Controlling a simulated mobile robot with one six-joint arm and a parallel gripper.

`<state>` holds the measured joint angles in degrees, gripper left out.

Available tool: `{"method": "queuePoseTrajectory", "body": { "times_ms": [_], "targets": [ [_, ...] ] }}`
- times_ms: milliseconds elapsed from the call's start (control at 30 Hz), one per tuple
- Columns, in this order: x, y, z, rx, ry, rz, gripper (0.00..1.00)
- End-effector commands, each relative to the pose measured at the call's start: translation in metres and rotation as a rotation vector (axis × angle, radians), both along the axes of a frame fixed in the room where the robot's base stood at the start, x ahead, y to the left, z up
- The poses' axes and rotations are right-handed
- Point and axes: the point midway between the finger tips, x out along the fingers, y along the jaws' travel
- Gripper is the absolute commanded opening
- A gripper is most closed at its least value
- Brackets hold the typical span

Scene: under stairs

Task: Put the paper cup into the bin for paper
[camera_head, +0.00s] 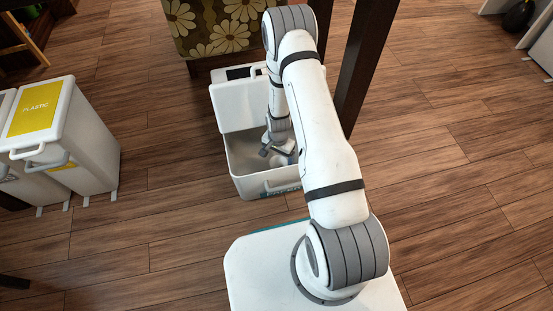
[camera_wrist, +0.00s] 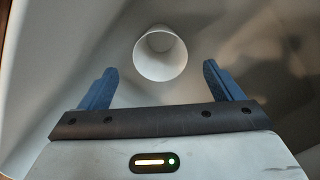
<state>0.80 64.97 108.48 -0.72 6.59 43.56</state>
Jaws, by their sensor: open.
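A white paper cup (camera_wrist: 160,54) is in the wrist view, its round mouth facing the camera. It lies just beyond and between my fingertips, with a gap on both sides. My gripper (camera_wrist: 160,67) is open, its two blue fingers apart, holding nothing. In the head view my gripper (camera_head: 272,150) reaches down inside an open white bin (camera_head: 235,162). The bin's lid (camera_head: 237,106) is tilted up at the back.
A closed white bin with a yellow PLASTIC lid (camera_head: 37,106) stands at the left, beside another partly cut off. A flowered chair (camera_head: 215,25) is behind the open bin. A dark post (camera_head: 365,65) rises close to my arm's right.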

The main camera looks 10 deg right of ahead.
Motion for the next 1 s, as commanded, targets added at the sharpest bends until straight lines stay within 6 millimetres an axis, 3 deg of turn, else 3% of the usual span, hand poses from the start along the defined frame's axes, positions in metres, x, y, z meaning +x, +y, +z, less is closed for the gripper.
{"method": "queuePoseTrajectory", "body": {
  "times_ms": [33, 100, 467, 567, 767, 1000],
  "targets": [
    [0.0, 0.0, 0.018, 0.0, -0.001, 0.0, 0.86],
    [0.0, 0.0, 0.032, 0.0, -0.001, 0.0, 0.86],
    [0.001, 0.0, 0.073, 0.0, -0.003, 0.009, 0.86],
    [0.005, 0.0, 0.098, 0.0, -0.011, 0.037, 0.86],
    [0.003, 0.0, 0.189, -0.003, -0.031, 0.156, 0.86],
    [-0.027, 0.001, 0.296, -0.008, -0.05, 0.316, 0.86]
  ]
}}
